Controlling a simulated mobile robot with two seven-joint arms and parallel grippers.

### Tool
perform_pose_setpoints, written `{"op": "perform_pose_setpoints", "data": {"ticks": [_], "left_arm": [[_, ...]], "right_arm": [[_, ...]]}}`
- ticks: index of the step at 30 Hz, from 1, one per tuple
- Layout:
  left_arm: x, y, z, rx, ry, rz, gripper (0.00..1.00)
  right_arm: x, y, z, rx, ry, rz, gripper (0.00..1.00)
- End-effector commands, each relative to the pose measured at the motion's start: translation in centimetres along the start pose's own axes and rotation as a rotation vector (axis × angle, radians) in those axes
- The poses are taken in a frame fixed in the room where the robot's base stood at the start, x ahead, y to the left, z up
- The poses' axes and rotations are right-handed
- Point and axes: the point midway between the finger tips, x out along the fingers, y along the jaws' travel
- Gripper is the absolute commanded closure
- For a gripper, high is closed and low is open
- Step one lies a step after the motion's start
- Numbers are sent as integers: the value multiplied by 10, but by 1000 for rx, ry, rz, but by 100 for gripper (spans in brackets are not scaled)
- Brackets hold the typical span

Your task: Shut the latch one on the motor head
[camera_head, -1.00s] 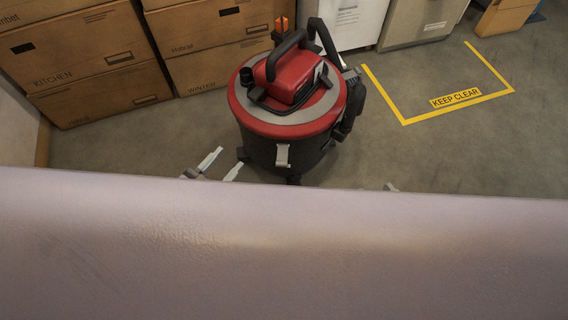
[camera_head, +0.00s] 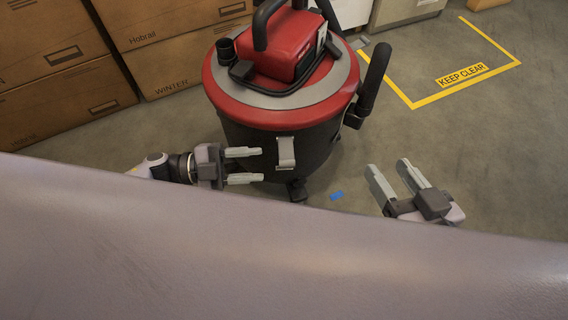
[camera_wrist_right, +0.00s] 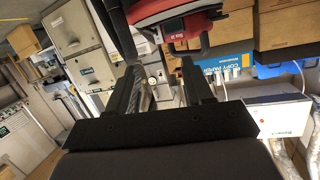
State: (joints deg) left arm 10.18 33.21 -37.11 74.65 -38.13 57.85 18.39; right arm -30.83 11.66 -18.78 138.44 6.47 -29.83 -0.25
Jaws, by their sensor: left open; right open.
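The vacuum with the red motor head (camera_head: 285,55) on a dark drum (camera_head: 265,145) stands upright on the floor. A grey latch (camera_head: 286,152) hangs on the drum's front, just below the red rim; I cannot tell whether it is fastened. My left gripper (camera_head: 244,166) is open and empty, its fingers pointing at the drum just left of the latch. My right gripper (camera_head: 395,178) is open and empty, to the right of the drum and apart from it. The right wrist view shows its two fingers with part of the red motor head (camera_wrist_right: 175,15) beyond them.
A black hose (camera_head: 374,80) stands at the drum's right side. Cardboard boxes (camera_head: 60,60) are stacked at the back left. A yellow floor marking (camera_head: 460,75) lies at the right. A small blue piece (camera_head: 336,196) lies on the floor. My own pale body fills the foreground.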

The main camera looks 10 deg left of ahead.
Motion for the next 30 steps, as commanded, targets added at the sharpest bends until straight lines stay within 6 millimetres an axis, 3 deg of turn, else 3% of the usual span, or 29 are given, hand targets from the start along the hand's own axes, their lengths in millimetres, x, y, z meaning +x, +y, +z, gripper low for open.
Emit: {"op": "perform_pose_setpoints", "data": {"ticks": [5, 16, 27, 28, 30], "left_arm": [[9, 3, 3, 5, 8, 16, 53], [62, 4, 2, 5, 8, 14, 53], [70, 3, 1, 4, 4, 14, 53], [70, 3, 1, 4, 4, 14, 57], [70, 3, 1, 4, 4, 14, 79]], "right_arm": [[0, 0, 2, -10, 9, 1, 49], [-6, 5, 2, -69, 47, 24, 49], [-8, 6, -1, -82, 58, 29, 49], [-8, 6, -1, -82, 58, 29, 49], [-8, 6, -1, -82, 58, 29, 49]]}}
